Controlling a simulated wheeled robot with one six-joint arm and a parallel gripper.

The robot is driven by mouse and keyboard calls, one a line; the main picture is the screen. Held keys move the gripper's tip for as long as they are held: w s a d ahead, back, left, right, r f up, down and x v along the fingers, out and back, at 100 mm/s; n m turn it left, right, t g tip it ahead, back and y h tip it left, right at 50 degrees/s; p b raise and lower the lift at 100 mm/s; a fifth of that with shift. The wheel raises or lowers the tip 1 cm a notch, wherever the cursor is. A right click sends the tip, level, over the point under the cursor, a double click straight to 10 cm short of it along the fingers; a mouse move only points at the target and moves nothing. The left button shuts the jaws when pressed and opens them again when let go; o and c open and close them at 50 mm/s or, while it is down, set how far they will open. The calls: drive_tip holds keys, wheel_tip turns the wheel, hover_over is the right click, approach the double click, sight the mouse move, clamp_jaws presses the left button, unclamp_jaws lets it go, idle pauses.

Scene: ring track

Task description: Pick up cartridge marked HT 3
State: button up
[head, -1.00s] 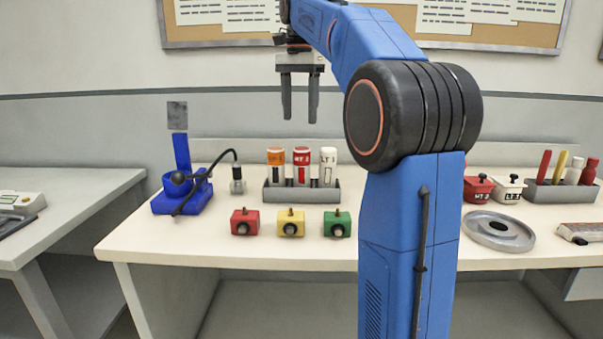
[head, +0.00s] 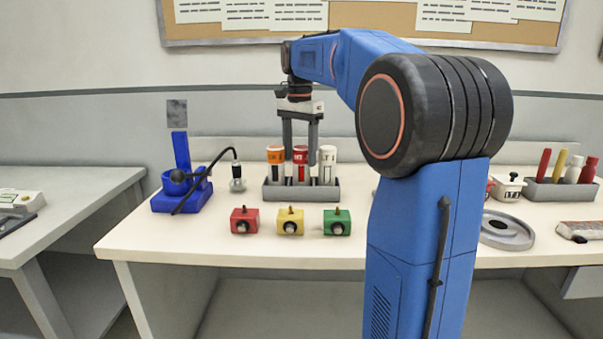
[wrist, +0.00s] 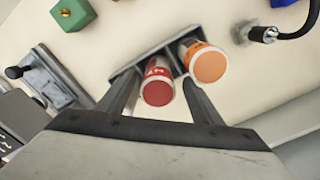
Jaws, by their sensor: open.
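The red-topped cartridge (head: 301,173), whose label reads HT, stands upright in the middle of a grey rack (head: 278,194). An orange-topped cartridge (head: 276,170) stands to its left and a white one (head: 328,172) to its right. My gripper (head: 300,160) is open and points down, with a finger on either side of the red cartridge's upper part. In the wrist view the red cap (wrist: 158,93) shows between the fingers, and the orange cap (wrist: 208,66) is close beside the right finger.
Red (head: 244,221), yellow (head: 290,222) and green (head: 337,223) blocks stand in front of the rack. A blue stand (head: 181,190) with a cable and hanging probe (head: 237,184) is at the left. A grey disc (head: 508,230) lies at the right.

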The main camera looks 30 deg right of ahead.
sight(301, 168)
drive_tip(key=f, duration=0.5)
drive_tip(key=shift+d, duration=0.25)
drive_tip(key=c, duration=1.5)
